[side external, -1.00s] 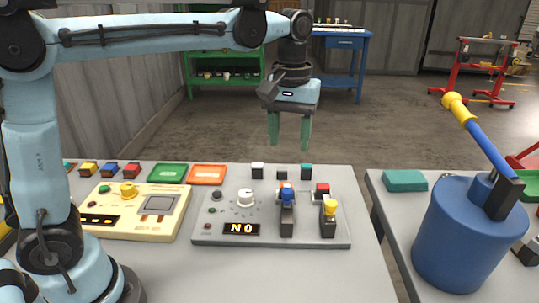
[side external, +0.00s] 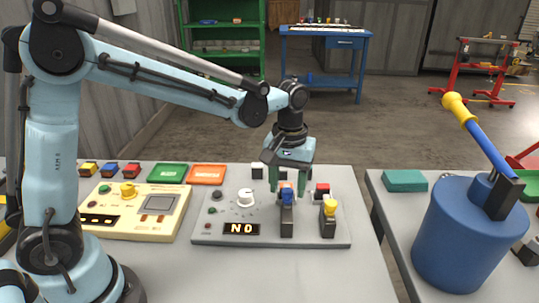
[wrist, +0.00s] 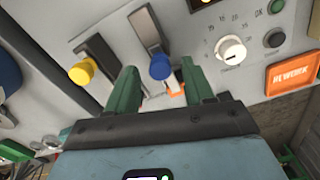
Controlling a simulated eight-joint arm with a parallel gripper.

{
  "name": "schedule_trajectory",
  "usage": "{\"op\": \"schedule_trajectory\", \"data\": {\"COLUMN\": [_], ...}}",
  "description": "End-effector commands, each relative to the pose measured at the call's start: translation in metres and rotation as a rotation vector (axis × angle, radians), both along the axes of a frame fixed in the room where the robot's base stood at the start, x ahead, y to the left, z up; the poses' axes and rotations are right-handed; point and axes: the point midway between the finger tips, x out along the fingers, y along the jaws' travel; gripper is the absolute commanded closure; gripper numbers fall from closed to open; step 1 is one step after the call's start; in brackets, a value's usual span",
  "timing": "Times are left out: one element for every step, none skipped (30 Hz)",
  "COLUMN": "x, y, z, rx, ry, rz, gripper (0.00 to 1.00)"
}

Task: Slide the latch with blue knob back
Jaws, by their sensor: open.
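The latch with the blue knob (side external: 287,197) stands on the grey panel (side external: 215,228), right of the white dial. In the wrist view my gripper (wrist: 163,85) shows one finger on each side of the knob, with no clear contact. An orange part (wrist: 173,90) lies by the latch between the fingers. Part of the latch is hidden in the side view.
A second latch with a yellow knob (side external: 330,206) stands close on the right. A white dial (side external: 245,197) and a display (side external: 241,229) lie to the left. A cream panel (side external: 135,210) is further left. The blue drum (side external: 465,240) with a lever stands on another table.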

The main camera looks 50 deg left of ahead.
Motion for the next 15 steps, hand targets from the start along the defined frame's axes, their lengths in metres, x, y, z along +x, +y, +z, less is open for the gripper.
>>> {"op": "schedule_trajectory", "data": {"x": [0.0000,0.0000,-0.0001,-0.0001,-0.0002,-0.0003,-0.0002,-0.0002,-0.0002,-0.0002,-0.0002,-0.0002,-0.0002,-0.0002,-0.0002], "y": [0.0000,0.0001,0.0000,0.0000,0.0000,0.0001,0.0000,0.0000,0.0000,0.0000,0.0000,0.0000,0.0000,0.0000,0.0000], "z": [-0.0022,-0.0031,-0.0038,-0.0041,-0.0042,-0.0042,-0.0042,-0.0042,-0.0041,-0.0041,-0.0040,-0.0040,-0.0040,-0.0039,-0.0039], "rx": [0.000,0.000,0.000,0.000,0.000,0.000,0.000,0.000,0.000,0.000,0.000,0.000,0.000,0.000,0.000], "ry": [0.000,0.000,0.000,0.000,0.000,0.000,0.000,0.000,0.000,0.000,0.000,0.000,0.000,0.000,0.000], "rz": [0.000,0.000,0.000,0.000,0.000,0.000,0.000,0.000,0.000,0.000,0.000,0.000,0.000,0.000,0.000], "gripper": [0.48,0.48,0.48,0.48,0.48,0.48,0.48,0.48,0.48,0.48,0.49,0.55,0.60,0.65,0.71]}}
